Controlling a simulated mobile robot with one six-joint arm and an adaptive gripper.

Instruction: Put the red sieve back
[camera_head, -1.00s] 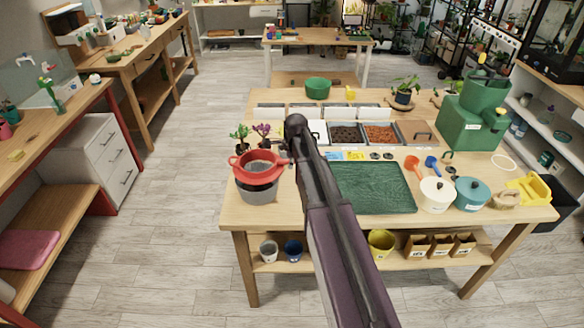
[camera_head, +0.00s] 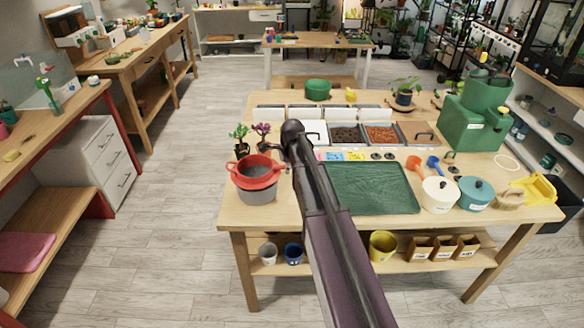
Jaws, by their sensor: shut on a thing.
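The red sieve (camera_head: 258,183) is a round bowl with a red rim and a grey mesh inside. It sits at or just over the mouth of a grey pot (camera_head: 258,197) at the table's left front corner. I cannot tell whether it rests on the pot's rim. My gripper (camera_head: 284,158) is at the sieve's right side, shut on it, and mostly hidden behind my dark arm. The arm covers the table just right of the sieve.
Two small plants (camera_head: 240,140) stand just behind the sieve. A green mat (camera_head: 372,188) lies right of my arm. A white pot (camera_head: 438,196) and a teal pot (camera_head: 475,194) stand farther right. Soil bins (camera_head: 382,134) line the middle. The floor left of the table is clear.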

